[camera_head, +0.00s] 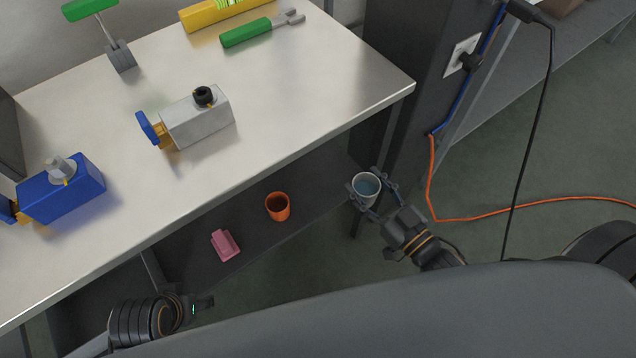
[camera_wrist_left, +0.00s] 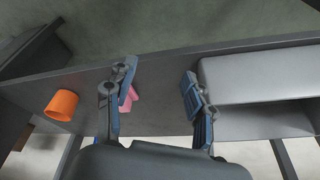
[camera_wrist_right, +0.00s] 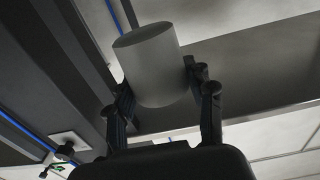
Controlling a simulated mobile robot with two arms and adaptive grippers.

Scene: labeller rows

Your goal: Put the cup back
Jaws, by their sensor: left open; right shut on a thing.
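A pale grey cup (camera_head: 359,202) with a bluish inside is held upright in my right gripper (camera_head: 371,189), off the right end of the lower shelf. In the right wrist view the cup (camera_wrist_right: 150,70) sits between both fingers of the right gripper (camera_wrist_right: 163,95). An orange cup (camera_head: 277,208) stands on the lower shelf, and it also shows in the left wrist view (camera_wrist_left: 62,105). My left gripper (camera_head: 203,303) is open and empty near the shelf's front; its fingers (camera_wrist_left: 160,95) show apart in the left wrist view.
A pink object (camera_head: 225,246) lies on the dark lower shelf (camera_head: 318,196). The worktop (camera_head: 290,110) above carries a blue device (camera_head: 75,196), a grey device (camera_head: 197,122) and a green-handled tool (camera_head: 246,34). A dark post with a socket (camera_head: 463,53) and cables stands at right.

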